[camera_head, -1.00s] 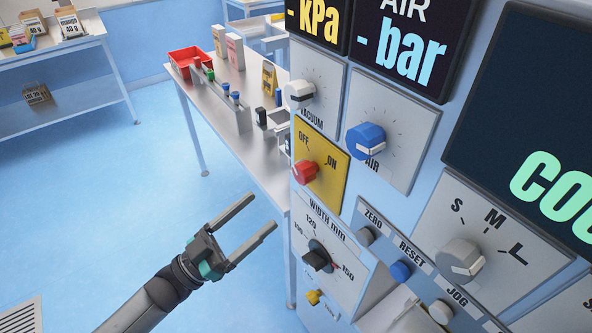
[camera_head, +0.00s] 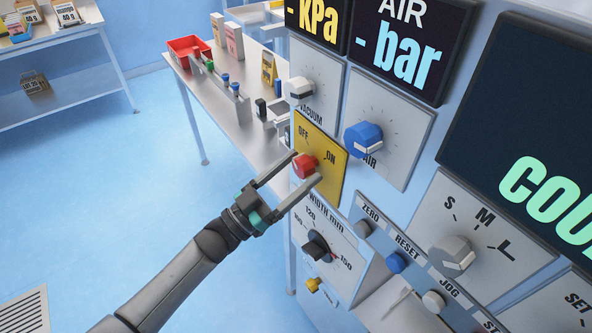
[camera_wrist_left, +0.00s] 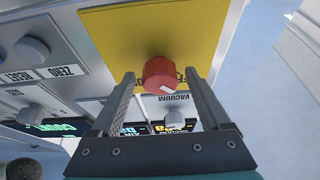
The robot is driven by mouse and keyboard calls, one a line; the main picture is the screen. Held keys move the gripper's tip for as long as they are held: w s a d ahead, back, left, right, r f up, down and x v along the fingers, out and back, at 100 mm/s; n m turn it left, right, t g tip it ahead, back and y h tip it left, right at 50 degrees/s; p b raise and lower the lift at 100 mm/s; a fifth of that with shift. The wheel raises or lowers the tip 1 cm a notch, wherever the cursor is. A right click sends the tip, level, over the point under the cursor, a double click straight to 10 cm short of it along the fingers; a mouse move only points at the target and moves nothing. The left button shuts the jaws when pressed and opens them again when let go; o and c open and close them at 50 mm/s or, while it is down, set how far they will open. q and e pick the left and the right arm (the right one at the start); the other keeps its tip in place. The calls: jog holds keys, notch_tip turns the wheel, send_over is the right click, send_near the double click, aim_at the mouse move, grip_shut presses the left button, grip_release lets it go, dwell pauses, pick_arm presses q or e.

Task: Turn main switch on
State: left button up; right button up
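The main switch is a red knob (camera_head: 305,166) on a yellow plate (camera_head: 331,174) marked OFF and ON, on the front of the machine panel. My left gripper (camera_head: 305,167) is at the plate, its two fingers apart on either side of the red knob. In the left wrist view the red knob (camera_wrist_left: 160,76) sits between the open fingertips (camera_wrist_left: 160,78), with a gap visible on both sides. A white mark shows on the knob's edge there. The OFF and ON words are partly hidden in the wrist view. My right gripper is not in view.
Close around the plate are the white vacuum knob (camera_head: 299,88), the blue air knob (camera_head: 363,139) and the black width knob (camera_head: 316,246). A table with a red bin (camera_head: 188,49) stands behind the panel's left edge. The floor at left is clear.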

pick_arm(q)
grip_shut()
dwell(0.4)
